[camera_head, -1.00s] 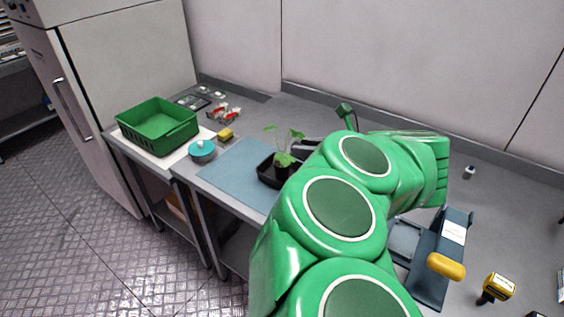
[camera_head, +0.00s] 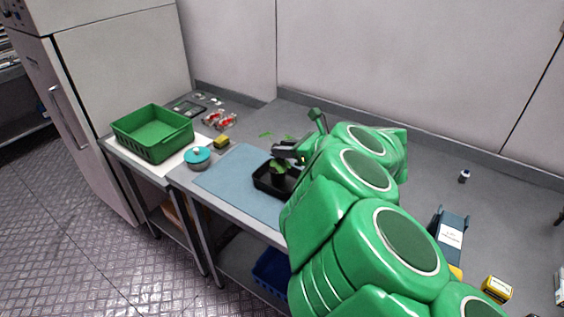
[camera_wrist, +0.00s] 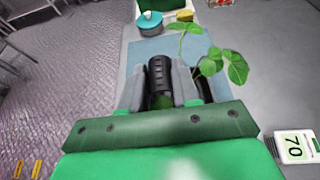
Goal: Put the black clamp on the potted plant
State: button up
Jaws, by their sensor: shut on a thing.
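In the wrist view my gripper (camera_wrist: 161,76) is shut on the black clamp (camera_wrist: 160,88), a dark ribbed piece between the two grey fingers. The potted plant (camera_wrist: 228,66) shows its green leaves just right of the fingers; its stem base is mostly hidden by them. In the head view the black pot (camera_head: 265,186) stands on the blue mat, and the plant's leaves (camera_head: 279,168) are partly covered by my gripper (camera_head: 286,151), which is over the pot. I cannot tell whether the clamp touches the plant.
The blue mat (camera_head: 232,180) lies on the grey bench. A teal pot (camera_head: 198,158), a yellow sponge (camera_head: 221,142) and a green crate (camera_head: 152,140) stand left of it. A dark blue holder (camera_head: 452,226) and a yellow box (camera_head: 497,289) are at right.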

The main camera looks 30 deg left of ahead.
send_over(282, 170)
jog(key=shift+w+a+f, duration=0.1)
jog(key=shift+f, duration=4.1)
jog(key=o, duration=1)
jog(key=shift+f, duration=0.1)
jog(key=shift+v, duration=6.1)
